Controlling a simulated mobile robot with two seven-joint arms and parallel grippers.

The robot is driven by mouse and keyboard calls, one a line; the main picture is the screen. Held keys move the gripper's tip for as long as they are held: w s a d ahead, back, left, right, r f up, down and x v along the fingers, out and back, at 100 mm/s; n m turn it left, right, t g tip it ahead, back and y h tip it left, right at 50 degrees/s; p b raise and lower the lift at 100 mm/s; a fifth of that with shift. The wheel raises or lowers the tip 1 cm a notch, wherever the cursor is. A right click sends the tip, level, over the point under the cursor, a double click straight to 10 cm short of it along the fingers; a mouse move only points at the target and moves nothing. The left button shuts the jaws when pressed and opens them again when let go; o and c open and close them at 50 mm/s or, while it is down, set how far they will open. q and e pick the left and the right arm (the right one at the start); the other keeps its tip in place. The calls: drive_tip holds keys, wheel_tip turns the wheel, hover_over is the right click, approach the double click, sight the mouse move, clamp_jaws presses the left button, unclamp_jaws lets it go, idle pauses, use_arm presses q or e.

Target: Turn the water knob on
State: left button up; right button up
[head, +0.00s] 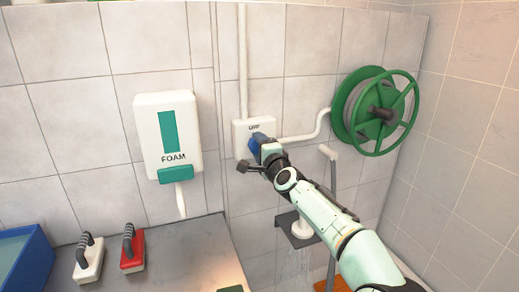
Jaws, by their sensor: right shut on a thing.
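The blue water knob (255,142) is on a white wall box (240,131), with lettering above it that I cannot read clearly. My right gripper (264,152) is at the knob and shut on it, reaching up from the lower right. The gripper covers part of the knob, so its exact turn angle is hard to tell. My left gripper is not in view.
A green hose reel (376,110) is on the wall at right. A FOAM dispenser (168,137) hangs at left. A red brush (132,249), a white brush (89,259) and a blue tub (22,262) are lower left. Faint streaks show below a small dark shelf (287,222).

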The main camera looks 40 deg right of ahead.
idle(0.4)
drive_tip(key=o, duration=1)
drive_tip(key=shift+o, duration=0.2)
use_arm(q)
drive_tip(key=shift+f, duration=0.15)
use_arm(e)
drive_tip(key=shift+s, duration=0.15)
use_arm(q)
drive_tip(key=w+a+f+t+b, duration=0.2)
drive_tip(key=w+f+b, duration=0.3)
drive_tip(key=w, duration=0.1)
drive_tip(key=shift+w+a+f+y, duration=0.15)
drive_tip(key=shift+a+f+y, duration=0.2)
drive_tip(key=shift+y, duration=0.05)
use_arm(e)
drive_tip(key=v, duration=1.3)
